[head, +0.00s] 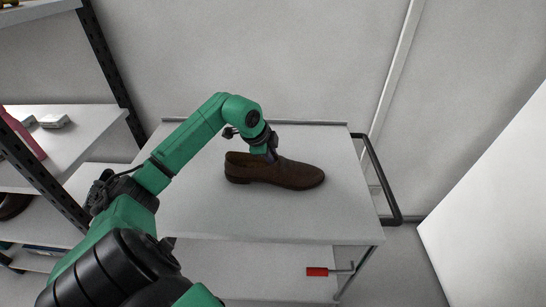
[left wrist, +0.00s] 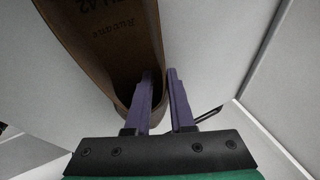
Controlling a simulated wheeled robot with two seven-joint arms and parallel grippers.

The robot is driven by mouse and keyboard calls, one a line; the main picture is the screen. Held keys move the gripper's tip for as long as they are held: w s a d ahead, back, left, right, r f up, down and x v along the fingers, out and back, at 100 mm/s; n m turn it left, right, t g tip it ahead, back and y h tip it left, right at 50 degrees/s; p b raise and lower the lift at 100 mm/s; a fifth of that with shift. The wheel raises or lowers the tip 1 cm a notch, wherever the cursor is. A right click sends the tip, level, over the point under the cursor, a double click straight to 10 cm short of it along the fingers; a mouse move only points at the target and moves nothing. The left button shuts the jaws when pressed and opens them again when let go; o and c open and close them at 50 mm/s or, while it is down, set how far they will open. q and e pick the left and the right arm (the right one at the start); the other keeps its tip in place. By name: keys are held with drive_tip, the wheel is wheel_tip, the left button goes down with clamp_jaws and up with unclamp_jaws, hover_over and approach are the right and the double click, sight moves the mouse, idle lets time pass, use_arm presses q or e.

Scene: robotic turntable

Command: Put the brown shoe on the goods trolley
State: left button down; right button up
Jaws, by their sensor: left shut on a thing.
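The brown shoe (head: 291,176) sits upright on the top shelf of the goods trolley (head: 200,215), its toe pointing right. My left gripper (head: 271,156) comes down from above at the shoe's opening and is shut on the shoe's upper edge. In the left wrist view my left gripper (left wrist: 160,88) has one finger inside the opening and one outside, with the wall of the shoe (left wrist: 105,45) between them. My right gripper is not in view.
A shelf rack (head: 85,140) with several items stands at the left. The trolley's dark handle (head: 380,180) is at its right end. A red-handled tool (head: 317,272) lies on the trolley's lower shelf. A white panel (head: 490,190) stands at the right. The trolley top around the shoe is clear.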

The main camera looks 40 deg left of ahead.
use_arm(q)
drive_tip(key=c, duration=0.9)
unclamp_jaws()
drive_tip(key=shift+c, duration=0.2)
drive_tip(key=shift+o, duration=0.9)
drive_tip(key=shift+s+r, duration=0.1)
drive_tip(key=shift+r, duration=0.15)
drive_tip(key=b+v, duration=0.2)
drive_tip(key=v, duration=0.9)
drive_tip(key=shift+s+r, duration=0.25)
